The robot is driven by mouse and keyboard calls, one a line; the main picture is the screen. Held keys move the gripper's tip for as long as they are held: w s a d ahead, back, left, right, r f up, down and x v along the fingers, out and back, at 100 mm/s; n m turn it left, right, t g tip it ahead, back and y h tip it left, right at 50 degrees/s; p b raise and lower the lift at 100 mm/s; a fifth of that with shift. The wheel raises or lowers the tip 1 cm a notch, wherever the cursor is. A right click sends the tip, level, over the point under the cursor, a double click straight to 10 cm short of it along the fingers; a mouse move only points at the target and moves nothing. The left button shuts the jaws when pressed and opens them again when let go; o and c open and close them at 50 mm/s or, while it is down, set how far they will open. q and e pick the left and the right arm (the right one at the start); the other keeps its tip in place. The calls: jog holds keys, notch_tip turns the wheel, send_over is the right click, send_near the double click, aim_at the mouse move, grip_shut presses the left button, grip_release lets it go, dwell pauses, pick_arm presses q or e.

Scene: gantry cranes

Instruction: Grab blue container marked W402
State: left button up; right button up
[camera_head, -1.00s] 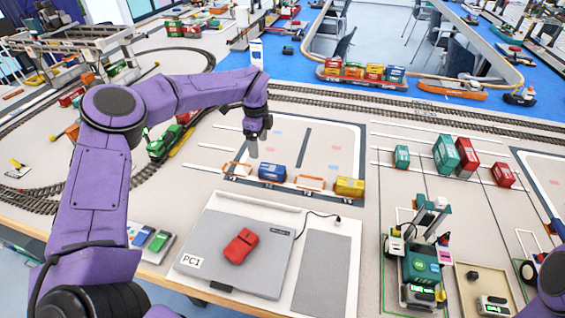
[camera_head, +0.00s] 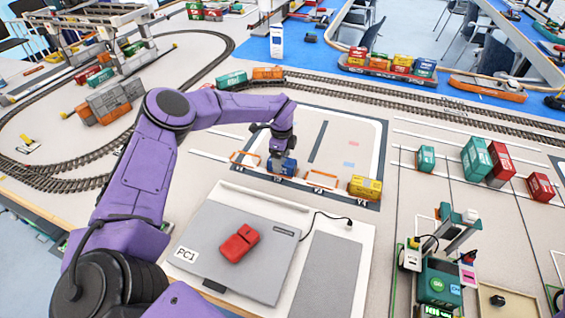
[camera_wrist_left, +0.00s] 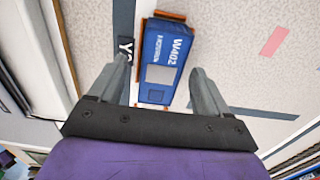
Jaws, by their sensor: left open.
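The blue container (camera_head: 281,167) stands in the row of marked slots beyond the grey plate, between an empty orange frame and another orange frame. In the left wrist view the blue container (camera_wrist_left: 160,62) shows its W402 lettering and a grey patch on its top. My left gripper (camera_head: 283,154) is right over it in the head view, hiding part of it. In the wrist view the left gripper (camera_wrist_left: 160,88) is open, with one finger on each side of the container's near part. Whether the fingers touch it cannot be told. My right gripper is not in view.
A yellow container (camera_head: 364,187) stands to the right in the same row, past an orange frame (camera_head: 320,180). A grey plate (camera_head: 232,243) with a red car-like block (camera_head: 239,243) lies in front. Green and red containers (camera_head: 487,160) stand further right.

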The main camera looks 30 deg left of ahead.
pick_arm(q)
notch_tip(320, 180, down, 2)
jog(key=shift+w+f, duration=0.1)
jog(key=shift+f, duration=0.1)
jog(key=shift+r, duration=0.1)
jog(key=c, duration=1.4)
